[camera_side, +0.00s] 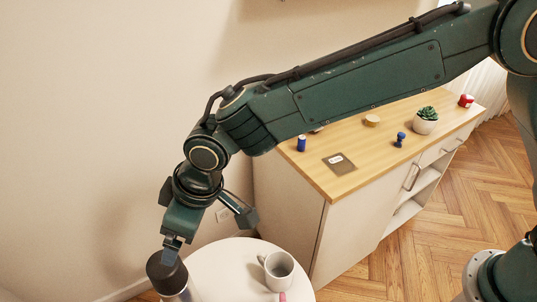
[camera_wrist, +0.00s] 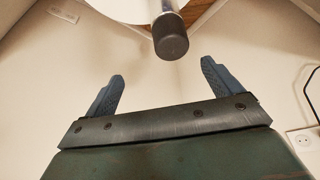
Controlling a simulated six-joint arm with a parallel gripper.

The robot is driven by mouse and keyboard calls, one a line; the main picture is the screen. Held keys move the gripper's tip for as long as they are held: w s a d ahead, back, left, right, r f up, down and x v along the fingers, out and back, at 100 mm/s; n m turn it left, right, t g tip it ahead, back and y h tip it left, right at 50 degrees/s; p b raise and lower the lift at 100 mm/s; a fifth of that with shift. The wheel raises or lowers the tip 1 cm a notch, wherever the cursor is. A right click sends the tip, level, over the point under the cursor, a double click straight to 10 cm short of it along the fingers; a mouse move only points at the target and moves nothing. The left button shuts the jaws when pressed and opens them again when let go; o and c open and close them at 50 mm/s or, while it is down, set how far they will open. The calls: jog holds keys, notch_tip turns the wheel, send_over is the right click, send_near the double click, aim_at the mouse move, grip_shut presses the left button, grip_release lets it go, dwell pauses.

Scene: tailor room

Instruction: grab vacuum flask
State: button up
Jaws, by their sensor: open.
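The vacuum flask stands at the bottom edge of the side view, with a dark cap (camera_side: 163,268) and a paler metallic body that is partly cut off by the frame. In the wrist view, the flask's dark cap (camera_wrist: 171,38) shows at the top, between the lines of my two fingers and beyond their tips. My gripper (camera_side: 172,247) points down just above the cap in the side view; I cannot tell there whether it touches. In the wrist view my gripper (camera_wrist: 162,68) has its blue fingers wide apart with nothing between them.
A white round table (camera_side: 220,270) carries a white mug (camera_side: 278,268) to the right of the flask. A cabinet with a wooden top (camera_side: 350,180) stands behind, holding a potted succulent (camera_side: 426,118), a dark card (camera_side: 340,163) and small spools. A wall socket (camera_wrist: 304,139) shows at right.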

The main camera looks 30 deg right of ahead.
notch_tip(320, 180, down, 2)
jog(key=a, duration=0.2)
send_over(179, 292)
jog(key=w, duration=0.2)
jog(key=shift+w+d+f, duration=0.1)
jog(key=shift+d+f, duration=0.05)
jog(key=shift+f, duration=1.85)
jog(key=shift+w+d+f, duration=0.1)
jog(key=shift+f, duration=1.9)
jog(key=shift+f, duration=0.1)
jog(key=shift+x, duration=2.5)
jog(key=c, duration=1.6)
jog(key=shift+a, duration=0.1)
jog(key=shift+c, duration=0.4)
